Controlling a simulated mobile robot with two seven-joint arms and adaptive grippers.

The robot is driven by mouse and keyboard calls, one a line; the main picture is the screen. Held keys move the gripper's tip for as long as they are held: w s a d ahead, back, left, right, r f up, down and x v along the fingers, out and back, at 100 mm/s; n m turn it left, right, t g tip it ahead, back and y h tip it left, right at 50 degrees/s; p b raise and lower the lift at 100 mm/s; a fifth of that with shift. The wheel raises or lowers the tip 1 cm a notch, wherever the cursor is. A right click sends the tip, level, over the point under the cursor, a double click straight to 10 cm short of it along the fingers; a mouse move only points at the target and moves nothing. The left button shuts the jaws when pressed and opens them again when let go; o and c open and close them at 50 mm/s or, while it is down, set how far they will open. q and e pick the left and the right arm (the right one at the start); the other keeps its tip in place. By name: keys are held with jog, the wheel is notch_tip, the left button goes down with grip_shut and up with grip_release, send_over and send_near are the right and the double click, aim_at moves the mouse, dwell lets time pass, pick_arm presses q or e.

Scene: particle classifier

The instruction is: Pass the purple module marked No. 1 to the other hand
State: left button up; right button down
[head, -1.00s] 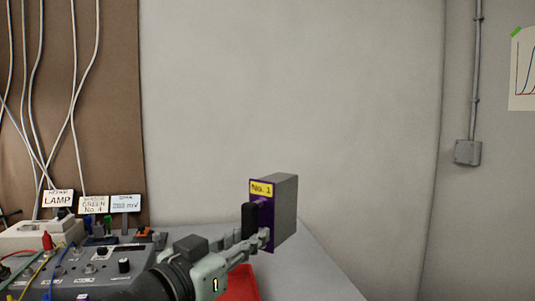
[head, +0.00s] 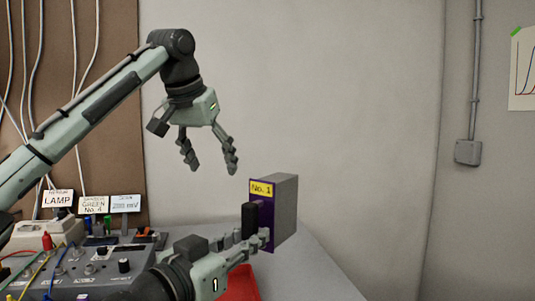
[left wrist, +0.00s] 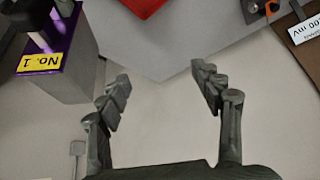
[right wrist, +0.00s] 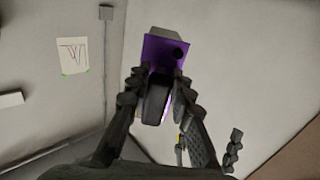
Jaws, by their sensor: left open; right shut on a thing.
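The module marked No. 1 (head: 285,210) is a grey box with a purple front, a yellow label and a black handle. My right gripper (head: 256,240) is shut on it and holds it up above the table. In the right wrist view the module (right wrist: 165,52) sits between the fingers (right wrist: 157,95), its handle toward the camera. My left gripper (head: 208,165) is open and empty, above and left of the module, apart from it, fingers pointing down. In the left wrist view the module (left wrist: 75,65) is left of the open fingers (left wrist: 162,85).
A grey panel (head: 85,275) with knobs, cables and a red plug is at the lower left. Small signs (head: 92,205) stand behind it. A red tray (head: 240,283) lies on the grey table (head: 320,265) below the module.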

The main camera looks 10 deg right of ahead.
pick_arm(q)
jog(key=s+d+r+m, duration=0.1)
jog(key=s+d+r, duration=0.2)
jog(key=d, duration=0.1)
pick_arm(e)
jog(key=shift+r, duration=0.1)
pick_arm(q)
jog(key=m+g, duration=0.2)
send_over(280, 205)
jog(key=w+a, duration=0.1)
jog(key=a, duration=0.1)
jog(key=shift+a+f, duration=0.15)
jog(key=shift+f, duration=0.1)
jog(key=shift+s+d+f, duration=0.1)
jog(key=shift+d+f, duration=0.1)
jog(key=shift+f, duration=0.05)
jog(key=x, duration=1.1)
jog(key=shift+d+f, duration=0.1)
jog(key=shift+f, duration=0.05)
jog(key=shift+s, duration=0.1)
jog(key=c, duration=1.4)
grip_shut()
pick_arm(e)
jog(key=c, duration=1.3)
grip_release()
